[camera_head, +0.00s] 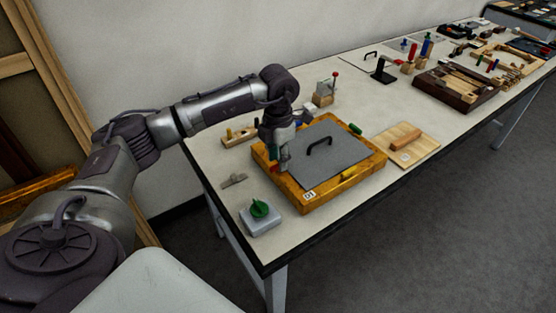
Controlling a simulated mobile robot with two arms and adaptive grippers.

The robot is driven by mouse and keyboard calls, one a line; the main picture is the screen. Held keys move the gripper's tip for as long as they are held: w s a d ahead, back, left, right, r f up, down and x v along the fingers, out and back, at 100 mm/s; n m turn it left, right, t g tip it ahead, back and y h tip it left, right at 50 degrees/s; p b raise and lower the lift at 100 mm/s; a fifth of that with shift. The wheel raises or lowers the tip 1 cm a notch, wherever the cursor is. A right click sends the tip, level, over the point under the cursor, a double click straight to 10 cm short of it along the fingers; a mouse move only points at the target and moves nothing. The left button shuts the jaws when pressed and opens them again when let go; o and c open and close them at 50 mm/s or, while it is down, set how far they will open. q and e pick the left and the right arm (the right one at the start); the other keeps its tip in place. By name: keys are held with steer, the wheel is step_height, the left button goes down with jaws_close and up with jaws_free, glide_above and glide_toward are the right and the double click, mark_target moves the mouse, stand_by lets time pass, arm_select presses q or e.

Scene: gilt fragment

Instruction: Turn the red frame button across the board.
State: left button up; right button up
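A wooden frame (322,201) with a grey board (322,168) in it lies on the near part of the table. The board has a black handle (319,147). The small red button (274,168) shows at the frame's left side, partly hidden by my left gripper (284,165). My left gripper points down over that side, its fingertips at or right beside the red button. I cannot tell whether it touches the button or how far the fingers are apart. A yellow button (348,174) and a green button (356,128) sit on other sides of the frame. My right gripper is not in view.
A grey box with a green knob (260,208) stands near the table's front left corner. A light wooden board with a block (404,137) lies right of the frame. Tool trays (456,87) fill the far table.

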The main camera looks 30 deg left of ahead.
arm_select(q)
step_height(320, 180, up, 11)
stand_by(0.3)
steer(key=shift+f, duration=0.1)
stand_by(0.4)
